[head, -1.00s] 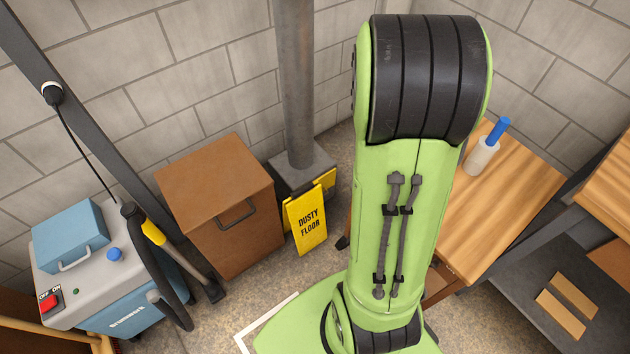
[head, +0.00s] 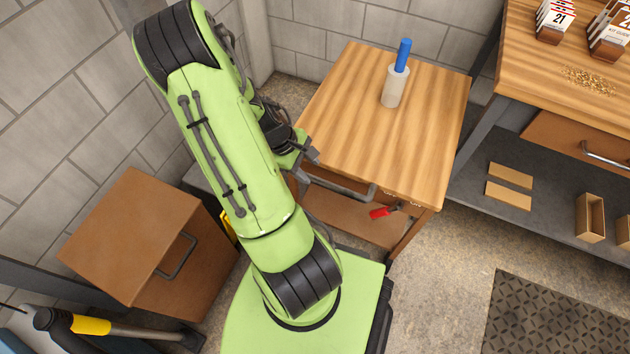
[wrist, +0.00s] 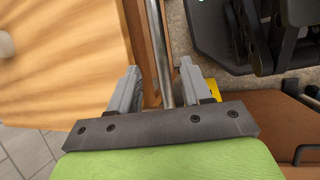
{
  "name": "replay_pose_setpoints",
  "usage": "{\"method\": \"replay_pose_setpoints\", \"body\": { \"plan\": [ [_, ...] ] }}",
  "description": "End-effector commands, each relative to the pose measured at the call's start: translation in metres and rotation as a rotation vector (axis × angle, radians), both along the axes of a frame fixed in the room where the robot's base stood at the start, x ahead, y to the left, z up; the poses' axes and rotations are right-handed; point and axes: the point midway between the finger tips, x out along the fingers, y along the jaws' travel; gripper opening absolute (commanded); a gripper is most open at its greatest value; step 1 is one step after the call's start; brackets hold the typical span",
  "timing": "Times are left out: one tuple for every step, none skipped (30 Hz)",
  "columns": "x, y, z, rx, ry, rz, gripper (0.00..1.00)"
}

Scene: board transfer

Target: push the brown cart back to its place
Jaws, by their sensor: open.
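The brown wood-topped cart (head: 345,110) stands against the back corner beside my arm, with a metal handle bar (head: 345,186) along its near side. My gripper (head: 312,152) is at the left end of that side. In the wrist view, my gripper (wrist: 160,78) is open. The cart's top (wrist: 60,60) fills the left of the wrist view. My arm hides part of the cart's left side in the head view.
A white bottle with a blue top (head: 396,80) stands on the cart, and a red-handled tool (head: 383,212) lies on its lower shelf. A brown cabinet (head: 130,240) is at left. A workbench (head: 590,110) is at right. Floor (head: 455,260) is clear before the cart.

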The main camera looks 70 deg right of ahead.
Motion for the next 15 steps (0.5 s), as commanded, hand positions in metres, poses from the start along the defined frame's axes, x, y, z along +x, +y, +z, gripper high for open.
{"method": "replay_pose_setpoints", "body": {
  "plan": [
    [-0.006,-0.001,-0.016,0.003,0.003,-0.004,0.48],
    [-0.009,-0.002,-0.023,0.004,0.003,-0.003,0.48],
    [-0.012,-0.004,-0.03,0.002,0.002,-0.004,0.48],
    [-0.014,-0.004,-0.035,0.003,0.001,-0.004,0.48],
    [-0.016,-0.005,-0.04,0.002,0.001,-0.003,0.48],
    [-0.019,-0.006,-0.045,0.001,0.001,-0.003,0.48],
    [-0.02,-0.007,-0.048,0.001,0.0,-0.003,0.48],
    [-0.021,-0.007,-0.05,0.0,0.001,-0.002,0.48],
    [-0.023,-0.008,-0.053,0.001,0.0,-0.001,0.48],
    [-0.023,-0.008,-0.054,0.001,0.0,0.0,0.48],
    [-0.023,-0.008,-0.054,0.001,0.0,0.0,0.48],
    [-0.024,-0.008,-0.055,0.001,0.0,0.0,0.48],
    [-0.024,-0.008,-0.054,0.001,-0.001,0.0,0.48],
    [-0.024,-0.008,-0.054,0.001,-0.001,0.0,0.48],
    [-0.024,-0.008,-0.054,0.001,-0.001,0.0,0.48]
  ]
}}
